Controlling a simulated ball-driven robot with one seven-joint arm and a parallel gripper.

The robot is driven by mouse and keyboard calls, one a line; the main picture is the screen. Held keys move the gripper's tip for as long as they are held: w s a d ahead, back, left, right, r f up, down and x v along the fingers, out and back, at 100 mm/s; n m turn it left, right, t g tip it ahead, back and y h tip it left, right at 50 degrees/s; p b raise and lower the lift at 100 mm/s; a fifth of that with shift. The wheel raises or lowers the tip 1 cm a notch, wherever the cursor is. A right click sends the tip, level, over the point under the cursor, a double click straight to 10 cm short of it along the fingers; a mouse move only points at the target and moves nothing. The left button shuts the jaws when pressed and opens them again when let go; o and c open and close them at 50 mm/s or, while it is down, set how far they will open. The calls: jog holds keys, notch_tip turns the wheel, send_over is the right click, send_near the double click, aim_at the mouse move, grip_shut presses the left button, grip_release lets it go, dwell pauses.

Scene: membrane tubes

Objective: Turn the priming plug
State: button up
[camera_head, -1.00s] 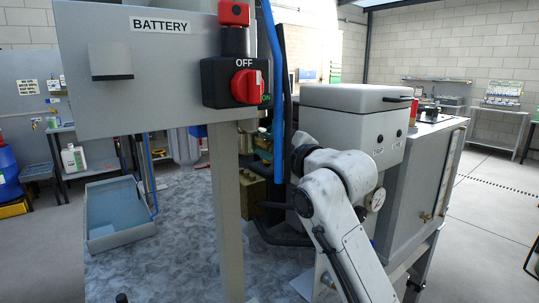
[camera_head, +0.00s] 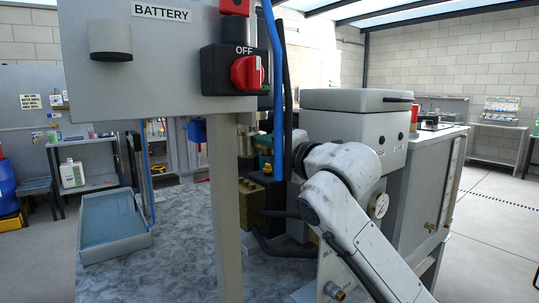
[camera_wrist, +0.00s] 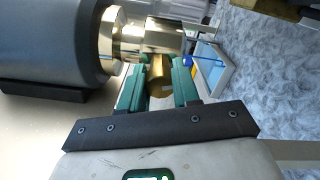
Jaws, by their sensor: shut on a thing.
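In the wrist view my gripper (camera_wrist: 158,85) has its two green fingers closed on either side of a brass plug (camera_wrist: 158,74). The plug sits at a larger shiny brass fitting (camera_wrist: 150,38) on the end of a dark grey cylindrical body (camera_wrist: 50,40). Whether the plug is turned cannot be told.
A grey battery box (camera_head: 150,70) with a red switch (camera_head: 246,73) hangs in front on a post (camera_head: 226,200).

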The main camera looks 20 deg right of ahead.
jog(key=n, duration=0.2)
jog(key=n+b, duration=0.1)
jog(key=n, duration=0.1)
jog(key=shift+f+n, duration=0.2)
jog(key=shift+n, duration=0.2)
dwell(0.4)
jog(key=o, duration=1)
jog(key=shift+r, duration=0.1)
jog(key=shift+o, duration=0.2)
jog(key=v, duration=1)
jog(key=shift+s+b, duration=0.4)
jog(key=shift+d, duration=0.1)
